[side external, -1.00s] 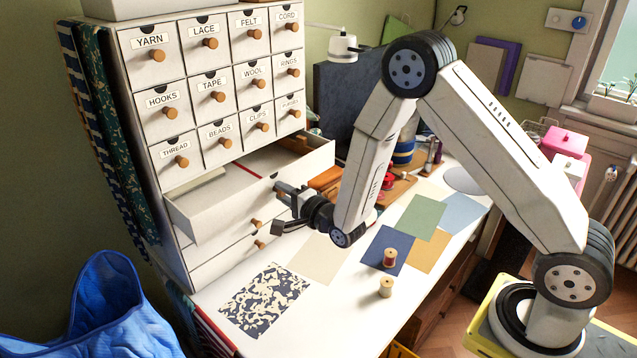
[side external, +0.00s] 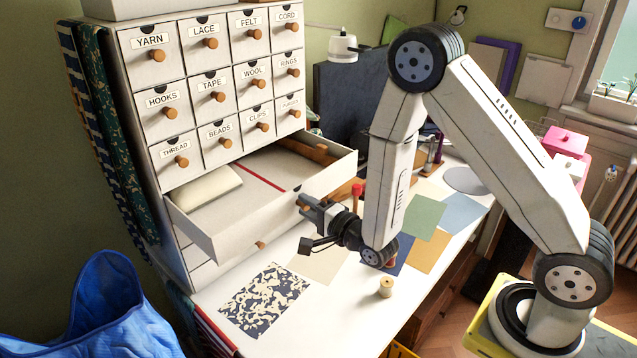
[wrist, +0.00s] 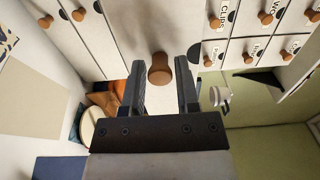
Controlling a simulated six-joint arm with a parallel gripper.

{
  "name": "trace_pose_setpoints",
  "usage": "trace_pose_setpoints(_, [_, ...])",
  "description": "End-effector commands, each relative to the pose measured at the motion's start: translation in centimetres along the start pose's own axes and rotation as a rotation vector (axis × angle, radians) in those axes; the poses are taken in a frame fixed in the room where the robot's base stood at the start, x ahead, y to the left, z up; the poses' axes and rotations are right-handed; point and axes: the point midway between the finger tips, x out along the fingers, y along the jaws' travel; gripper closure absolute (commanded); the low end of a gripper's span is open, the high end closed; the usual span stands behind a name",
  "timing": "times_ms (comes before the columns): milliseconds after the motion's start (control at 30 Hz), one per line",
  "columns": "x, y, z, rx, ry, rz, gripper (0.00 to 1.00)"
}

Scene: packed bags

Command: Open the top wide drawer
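The top wide drawer (side external: 240,234) is a white box drawer just below the rows of small labelled drawers, and it stands pulled well out of the cabinet. A white padded item (side external: 206,188) and a red strip (side external: 262,178) show inside it. In the wrist view, the brown round knob (wrist: 160,70) sits between the ends of my gripper's two dark fingers (wrist: 160,80). A narrow gap shows on each side of the knob, so the fingers look open around it.
The small drawers above (side external: 218,90) are shut. More wide drawers lie below, partly hidden. A wooden spool (side external: 386,287) and several coloured sheets (side external: 425,217) lie on the white tabletop (side external: 335,325). A blue bag (side external: 105,310) is at the lower left.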

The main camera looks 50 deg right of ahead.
Motion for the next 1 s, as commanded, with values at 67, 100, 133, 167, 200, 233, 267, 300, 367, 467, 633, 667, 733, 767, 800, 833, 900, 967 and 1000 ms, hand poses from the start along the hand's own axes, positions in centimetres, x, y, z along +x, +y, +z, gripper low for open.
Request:
trace_pose_setpoints(67, [0.0,0.0,0.0,0.0,0.0,0.0,0.35])
trace_pose_setpoints(100, [0.0,0.0,0.0,0.0,0.0,0.0,0.35])
trace_pose_setpoints(133, [0.0,0.0,0.0,0.0,0.0,0.0,0.35])
trace_pose_setpoints(167, [0.0,0.0,0.0,0.0,0.0,0.0,0.35])
trace_pose_setpoints(200, [0.0,0.0,0.0,0.0,0.0,0.0,0.35])
trace_pose_setpoints(233, [0.0,0.0,0.0,0.0,0.0,0.0,0.35])
trace_pose_setpoints(267, [0.0,0.0,0.0,0.0,0.0,0.0,0.35])
trace_pose_setpoints(300, [0.0,0.0,0.0,0.0,0.0,0.0,0.35])
trace_pose_setpoints(367, [0.0,0.0,0.0,0.0,0.0,0.0,0.35])
trace_pose_setpoints(467, [-0.1,0.0,0.0,0.0,0.0,0.001,0.35])
trace_pose_setpoints(633, [-0.9,0.0,0.0,0.0,0.0,0.002,0.35])
trace_pose_setpoints(667, [-1.2,0.0,0.0,0.0,0.0,0.001,0.35])
trace_pose_setpoints(733, [-1.8,0.0,0.0,0.0,0.0,0.002,0.35])
trace_pose_setpoints(767, [-2.2,0.0,0.0,0.0,0.0,0.002,0.35])
trace_pose_setpoints(800, [-2.7,0.0,0.0,0.0,0.0,0.002,0.35])
trace_pose_setpoints(833, [-3.0,0.0,0.0,0.0,-0.001,0.003,0.35])
trace_pose_setpoints(900, [-3.0,-0.7,0.0,0.0,0.0,-0.003,0.35])
trace_pose_setpoints(967, [-3.0,-1.2,0.0,0.0,0.0,-0.004,0.35])
trace_pose_setpoints(1000, [-3.0,-1.5,0.0,0.0,0.0,-0.003,0.35])
